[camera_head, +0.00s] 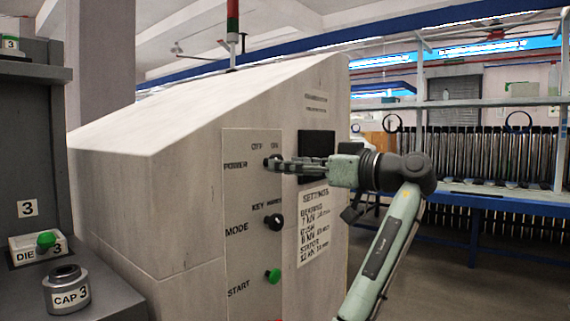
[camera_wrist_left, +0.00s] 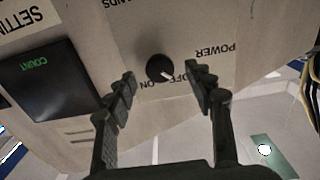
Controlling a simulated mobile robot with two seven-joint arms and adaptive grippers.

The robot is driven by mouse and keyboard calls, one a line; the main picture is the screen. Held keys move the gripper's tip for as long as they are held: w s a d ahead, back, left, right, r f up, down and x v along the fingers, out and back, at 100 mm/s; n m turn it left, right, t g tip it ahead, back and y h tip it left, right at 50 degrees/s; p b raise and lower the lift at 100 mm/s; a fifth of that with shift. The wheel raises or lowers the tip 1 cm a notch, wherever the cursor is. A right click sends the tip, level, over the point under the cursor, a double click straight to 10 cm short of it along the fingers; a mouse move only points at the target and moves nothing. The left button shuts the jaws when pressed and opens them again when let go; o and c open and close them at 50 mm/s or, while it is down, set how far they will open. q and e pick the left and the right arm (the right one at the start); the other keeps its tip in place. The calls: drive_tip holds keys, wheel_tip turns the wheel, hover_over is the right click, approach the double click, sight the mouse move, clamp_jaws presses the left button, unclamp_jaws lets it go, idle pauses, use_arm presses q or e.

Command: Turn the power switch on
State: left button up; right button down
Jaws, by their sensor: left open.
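The power switch is a round black knob (camera_wrist_left: 159,67) with a white pointer on the machine's pale panel (camera_head: 245,270). In the left wrist view the pointer slants down and right, toward the OFF lettering. The ON label (camera_wrist_left: 147,86) sits just below the knob. My left gripper (camera_wrist_left: 164,82) is open, its two fingers apart with the knob in the gap ahead. I cannot tell whether they touch it. In the head view, my left gripper (camera_head: 278,163) is at the POWER row, largely covering that knob. My right gripper is out of view.
Below are the black MODE knob (camera_head: 274,222) and green START button (camera_head: 273,275). A dark display (camera_head: 316,150) and a settings sheet (camera_head: 314,225) are right of the knobs. A CAP 3 part (camera_head: 66,290) and DIE 3 holder (camera_head: 38,247) stand on the grey stand at left.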

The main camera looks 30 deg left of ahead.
use_arm(q)
drive_tip(key=shift+a, duration=0.9)
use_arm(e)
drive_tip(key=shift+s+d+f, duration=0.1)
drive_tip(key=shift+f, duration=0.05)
use_arm(q)
drive_tip(key=c, duration=1.2)
drive_tip(key=shift+o, duration=0.2)
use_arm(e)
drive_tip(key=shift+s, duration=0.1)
